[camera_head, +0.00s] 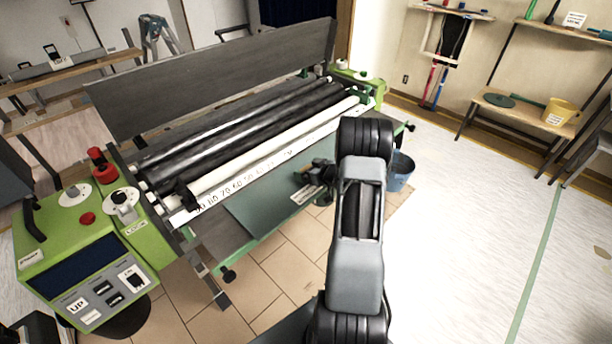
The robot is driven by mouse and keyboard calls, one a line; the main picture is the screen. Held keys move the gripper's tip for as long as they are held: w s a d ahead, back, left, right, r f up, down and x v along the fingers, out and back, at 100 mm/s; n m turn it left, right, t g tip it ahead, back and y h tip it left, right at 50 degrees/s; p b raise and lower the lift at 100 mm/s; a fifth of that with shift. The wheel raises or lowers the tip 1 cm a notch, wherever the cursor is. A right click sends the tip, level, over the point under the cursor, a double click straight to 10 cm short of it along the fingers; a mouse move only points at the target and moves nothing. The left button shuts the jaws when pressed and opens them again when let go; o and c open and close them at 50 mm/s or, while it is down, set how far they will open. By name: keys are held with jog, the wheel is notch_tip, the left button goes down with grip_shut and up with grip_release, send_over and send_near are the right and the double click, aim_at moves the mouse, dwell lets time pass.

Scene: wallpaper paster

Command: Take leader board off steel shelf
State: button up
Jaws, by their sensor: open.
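A flat teal board (262,204) with a small white label lies at the front of the wallpaper paster, below its white ruler bar. It looks like the leader board, but the label is too small to read. A grey metal surface (218,236) shows at its left end and may be the steel shelf. My gripper (318,178) is small and dark in the view, over or beside the right end of the board, partly hidden by my arm. It is open, and I see nothing held in it. Whether it touches the board I cannot tell.
The paster's black and white rollers (240,125) and long grey panel (215,75) rise behind the board. A green control box (70,250) stands at left. A blue-grey bucket (400,172) is on the floor right of my arm. The pale floor (470,240) at right is clear.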

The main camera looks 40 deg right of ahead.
jog(key=shift+c, duration=0.4)
jog(key=c, duration=1.1)
jog(key=shift+o, duration=0.2)
jog(key=shift+r, duration=0.1)
